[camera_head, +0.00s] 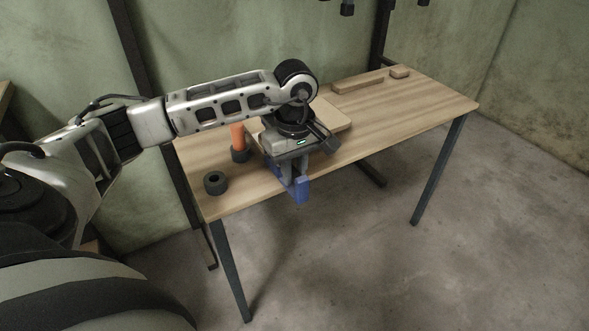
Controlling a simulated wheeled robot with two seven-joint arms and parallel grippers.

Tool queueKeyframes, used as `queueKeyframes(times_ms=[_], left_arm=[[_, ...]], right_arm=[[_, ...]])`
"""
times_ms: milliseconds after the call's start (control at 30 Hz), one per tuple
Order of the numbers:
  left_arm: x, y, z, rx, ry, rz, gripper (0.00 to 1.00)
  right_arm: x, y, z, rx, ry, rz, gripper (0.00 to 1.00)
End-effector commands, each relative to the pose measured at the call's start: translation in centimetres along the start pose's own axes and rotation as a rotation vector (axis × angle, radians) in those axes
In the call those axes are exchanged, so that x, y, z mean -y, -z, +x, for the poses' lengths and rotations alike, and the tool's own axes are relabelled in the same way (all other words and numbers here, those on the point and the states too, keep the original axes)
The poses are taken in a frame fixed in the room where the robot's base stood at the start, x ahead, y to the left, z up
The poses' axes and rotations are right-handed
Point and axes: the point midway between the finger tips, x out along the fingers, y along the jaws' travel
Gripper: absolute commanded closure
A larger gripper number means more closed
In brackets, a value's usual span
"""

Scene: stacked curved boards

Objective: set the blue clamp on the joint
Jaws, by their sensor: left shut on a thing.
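The blue clamp (301,190) is at the front edge of the wooden table, below my left gripper (291,163). My left gripper points down and is shut on the clamp. The gripper and wrist hide the clamp's upper part. The stacked boards (339,123) lie on the table behind and beside my left wrist, and their near part is hidden by it. I cannot tell whether the clamp touches the boards or the table edge. My right gripper is not in view.
An orange cylinder with a dark base (238,141) stands left of my wrist. A black ring (215,183) lies near the table's left front corner. Wooden blocks (358,86) lie at the back. The table's right part (420,105) is clear.

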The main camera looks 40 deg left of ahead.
Motion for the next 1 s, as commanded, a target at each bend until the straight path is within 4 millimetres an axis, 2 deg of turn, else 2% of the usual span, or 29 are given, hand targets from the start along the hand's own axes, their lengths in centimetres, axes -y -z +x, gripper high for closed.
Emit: queueKeyframes(times_ms=[533, 833, 867, 900, 933, 1000], left_arm=[[-0.1, 1.6, -0.1, -0.002, -0.004, -0.002, 1.0], [-0.1, 1.7, -0.1, -0.002, -0.004, -0.001, 1.0], [-0.1, 1.7, -0.1, -0.002, -0.004, -0.001, 0.78], [-0.1, 1.7, -0.1, -0.002, -0.004, -0.001, 0.67], [-0.1, 1.7, -0.1, -0.002, -0.003, -0.001, 0.58], [-0.1, 1.7, -0.1, -0.001, -0.003, -0.001, 0.55]], right_arm=[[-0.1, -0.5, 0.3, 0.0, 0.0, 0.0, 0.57], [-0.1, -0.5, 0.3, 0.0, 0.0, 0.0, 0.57], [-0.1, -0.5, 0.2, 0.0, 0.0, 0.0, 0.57], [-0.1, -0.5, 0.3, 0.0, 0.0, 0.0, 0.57], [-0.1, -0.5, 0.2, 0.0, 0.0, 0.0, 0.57], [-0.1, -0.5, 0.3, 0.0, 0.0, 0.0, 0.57]])
